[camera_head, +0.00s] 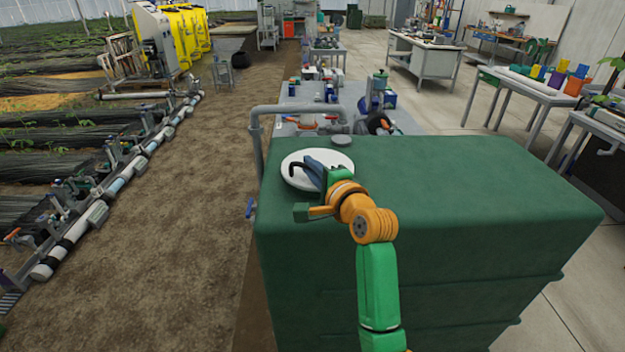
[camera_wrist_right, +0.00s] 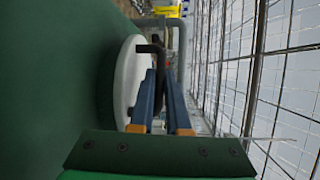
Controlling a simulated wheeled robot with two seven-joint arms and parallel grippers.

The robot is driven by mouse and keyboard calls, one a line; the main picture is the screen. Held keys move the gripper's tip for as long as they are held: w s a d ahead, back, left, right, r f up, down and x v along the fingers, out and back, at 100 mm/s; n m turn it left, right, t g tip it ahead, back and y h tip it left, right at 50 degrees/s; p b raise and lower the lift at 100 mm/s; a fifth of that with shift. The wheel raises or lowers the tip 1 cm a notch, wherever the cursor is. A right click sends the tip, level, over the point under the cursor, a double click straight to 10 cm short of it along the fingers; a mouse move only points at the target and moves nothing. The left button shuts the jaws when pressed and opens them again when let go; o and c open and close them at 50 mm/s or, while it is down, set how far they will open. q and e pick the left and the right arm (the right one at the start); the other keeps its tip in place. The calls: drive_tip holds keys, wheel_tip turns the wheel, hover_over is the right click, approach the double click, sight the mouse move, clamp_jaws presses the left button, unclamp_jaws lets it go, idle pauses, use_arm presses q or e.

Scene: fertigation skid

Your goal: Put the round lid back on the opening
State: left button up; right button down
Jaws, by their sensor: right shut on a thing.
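The round white lid (camera_head: 290,179) is over the top of the green tank (camera_head: 450,190), near its far left corner. My right gripper (camera_head: 314,172) is shut on the lid's dark bar handle. In the right wrist view the lid (camera_wrist_right: 126,85) lies close along the green tank top, with the blue fingers (camera_wrist_right: 161,90) at its handle (camera_wrist_right: 150,49). A dark shadow shows by the lid's edge; I cannot tell whether the lid touches the tank. The opening is not visible; the lid may hide it. My left gripper is out of view.
A grey pipe (camera_head: 256,135) rises at the tank's far left corner. Pumps and fittings stand behind the tank. The right part of the tank top is clear.

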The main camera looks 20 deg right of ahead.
drive_tip(key=shift+w+d, duration=0.25)
drive_tip(key=c, duration=1.2)
unclamp_jaws()
drive_tip(key=o, duration=0.3)
drive_tip(key=shift+s, duration=0.2)
drive_tip(key=shift+s+a+r, duration=0.1)
drive_tip(key=shift+s+r, duration=0.1)
drive_tip(key=shift+w, duration=0.1)
drive_tip(key=shift+f, duration=0.1)
drive_tip(key=shift+s, duration=0.35)
drive_tip(key=s+d+r, duration=0.1)
drive_tip(key=s, duration=1)
drive_tip(key=shift+d+r+b, duration=0.25)
drive_tip(key=shift+d+b, duration=0.05)
drive_tip(key=shift+b, duration=0.05)
